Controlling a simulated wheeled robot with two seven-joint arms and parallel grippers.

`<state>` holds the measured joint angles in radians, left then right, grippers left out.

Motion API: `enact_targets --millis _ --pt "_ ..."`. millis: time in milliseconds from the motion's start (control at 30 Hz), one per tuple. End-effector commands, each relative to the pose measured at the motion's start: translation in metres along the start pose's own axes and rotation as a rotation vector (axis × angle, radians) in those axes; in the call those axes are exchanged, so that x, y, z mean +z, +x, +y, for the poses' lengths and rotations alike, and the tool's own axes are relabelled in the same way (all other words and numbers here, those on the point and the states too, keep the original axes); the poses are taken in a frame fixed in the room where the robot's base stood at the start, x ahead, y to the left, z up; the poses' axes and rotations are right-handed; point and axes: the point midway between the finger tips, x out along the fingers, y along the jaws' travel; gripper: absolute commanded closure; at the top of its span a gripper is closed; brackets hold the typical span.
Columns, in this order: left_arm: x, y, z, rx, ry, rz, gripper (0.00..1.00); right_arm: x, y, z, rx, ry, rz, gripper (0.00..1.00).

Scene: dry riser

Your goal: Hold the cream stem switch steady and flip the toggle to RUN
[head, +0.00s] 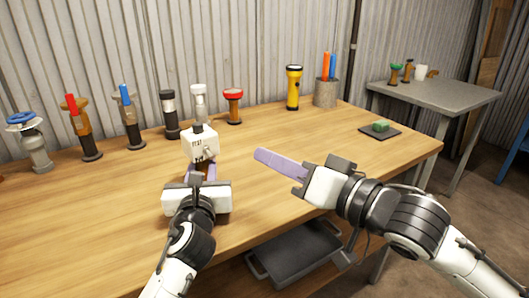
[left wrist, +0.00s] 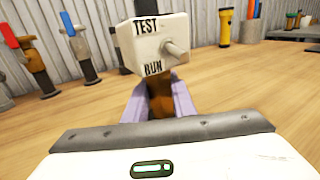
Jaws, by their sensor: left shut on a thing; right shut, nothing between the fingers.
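The cream stem switch (head: 200,143) is a cream box on a brown stem, near the middle of the bench. In the left wrist view the box (left wrist: 150,40) leans a little and reads TEST at the top and RUN at the bottom. Its grey toggle (left wrist: 178,49) sticks out to the right, tipped slightly down; I cannot tell which position it is set to. My left gripper (head: 203,172) is shut on the brown stem (left wrist: 160,101), below the box. My right gripper (head: 262,155) is shut and empty, its lilac fingers apart from the switch on its right.
Several valves and fittings stand along the back, including a red-topped one (head: 233,105). A yellow torch (head: 293,88) and a pen pot (head: 326,93) stand at the back right. A green block on a dark mat (head: 393,133) lies at the right. The wooden bench (head: 100,195) is clear in front.

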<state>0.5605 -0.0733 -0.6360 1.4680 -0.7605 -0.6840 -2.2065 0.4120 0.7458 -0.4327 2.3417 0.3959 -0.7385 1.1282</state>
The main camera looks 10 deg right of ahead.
Motion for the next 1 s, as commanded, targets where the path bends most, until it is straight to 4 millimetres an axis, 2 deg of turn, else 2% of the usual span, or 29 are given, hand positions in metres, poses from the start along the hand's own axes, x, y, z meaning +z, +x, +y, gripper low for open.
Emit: enact_targets --millis 33,133,433,567,667,1000 --pt "-0.002 0.0 0.0 0.0 0.0 0.003 0.72 0.0 0.0 0.0 0.0 0.0 0.0 1.0" --pt "-0.001 0.0 0.0 0.0 0.0 0.002 0.55 0.0 0.0 0.0 0.0 0.0 0.0 1.0" --pt "-0.001 -0.001 0.0 0.0 0.0 0.001 0.55 0.0 0.0 0.0 0.0 0.0 0.0 1.0" --pt "-0.001 -0.009 0.0 0.0 0.001 0.0 0.55 0.0 0.0 0.0 0.0 0.0 0.0 1.0" --pt "-0.001 -0.024 0.0 0.0 0.0 0.001 0.55 0.0 0.0 0.0 0.0 0.0 0.0 1.0" --pt "-0.001 -0.092 0.0 -0.002 0.0 0.002 0.55 0.0 0.0 0.0 0.0 0.0 0.0 1.0"
